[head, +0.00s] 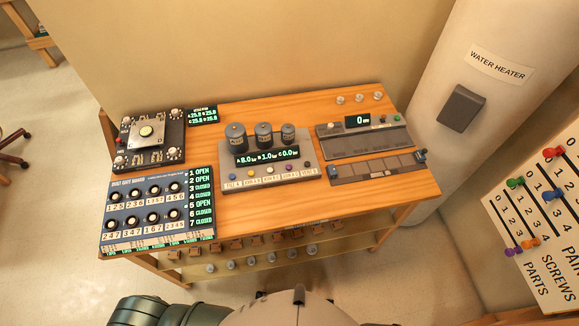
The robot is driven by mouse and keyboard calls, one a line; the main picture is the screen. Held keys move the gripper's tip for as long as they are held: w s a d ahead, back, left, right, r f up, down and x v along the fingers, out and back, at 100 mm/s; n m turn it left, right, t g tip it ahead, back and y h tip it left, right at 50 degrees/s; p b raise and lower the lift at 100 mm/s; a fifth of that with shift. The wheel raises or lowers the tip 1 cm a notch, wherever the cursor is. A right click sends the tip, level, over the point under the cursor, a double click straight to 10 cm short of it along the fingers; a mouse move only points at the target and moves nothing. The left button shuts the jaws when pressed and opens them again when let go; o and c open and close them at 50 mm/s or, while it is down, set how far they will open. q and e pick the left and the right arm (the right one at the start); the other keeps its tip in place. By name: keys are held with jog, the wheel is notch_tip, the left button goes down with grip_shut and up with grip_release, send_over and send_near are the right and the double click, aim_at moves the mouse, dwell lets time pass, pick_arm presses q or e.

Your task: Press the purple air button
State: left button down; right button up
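The purple button (289,167) is a small round knob in the button row on the front of the grey air panel (225,175). The panel stands mid-table and carries three dark cylinders (263,135) and a green-lit pressure readout (268,156). Blue (232,186), yellow (251,175) and white (270,170) buttons sit to the purple one's left, and a dark one (307,167) to its right. The labels under them are too small to read surely. Neither of my grippers shows, and nothing covers the purple button.
A valve board (157,216) and a dark plate device (147,139) stand on the wooden table (220,211) at left. A grey device with a readout (362,137) stands at right. A lower shelf (280,256) holds small parts. The water heater (440,95) rises behind right.

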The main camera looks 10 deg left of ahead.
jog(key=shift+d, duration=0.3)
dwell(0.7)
